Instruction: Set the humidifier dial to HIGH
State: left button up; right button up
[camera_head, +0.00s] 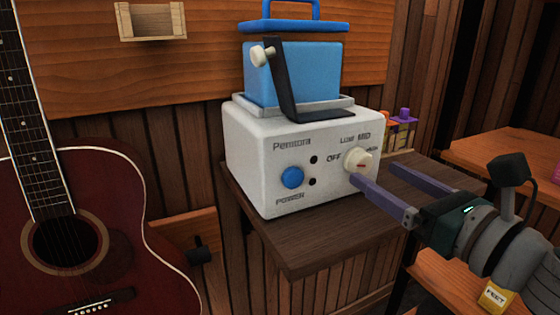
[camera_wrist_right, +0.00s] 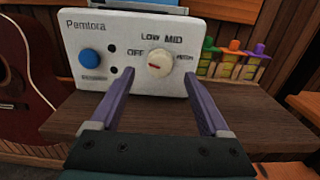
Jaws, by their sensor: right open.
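The humidifier (camera_head: 245,150) is a white box with a blue tank (camera_head: 290,75) on top, standing on a dark wood stand. Its dial (camera_head: 357,160) is a cream knob with a red mark, set among the labels OFF, LOW, MID and a partly hidden one at right. In the right wrist view, the dial (camera_wrist_right: 160,63) has its red mark towards the left, on the OFF side. My right gripper (camera_head: 374,174) is open and empty in front of the panel. In the wrist view, its purple fingers (camera_wrist_right: 157,80) spread to either side of the dial, apart from it. My left gripper is out of view.
A blue power button (camera_head: 291,178) sits left on the panel. A dark red guitar (camera_head: 100,220) stands at the left. Small coloured bottles (camera_wrist_right: 233,58) stand in a wooden rack right of the humidifier. The stand top (camera_head: 320,231) is bare in front.

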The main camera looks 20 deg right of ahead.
aim_at(365, 167)
jog(key=shift+w+a, duration=0.15)
jog(key=shift+w, duration=1.75)
grip_shut()
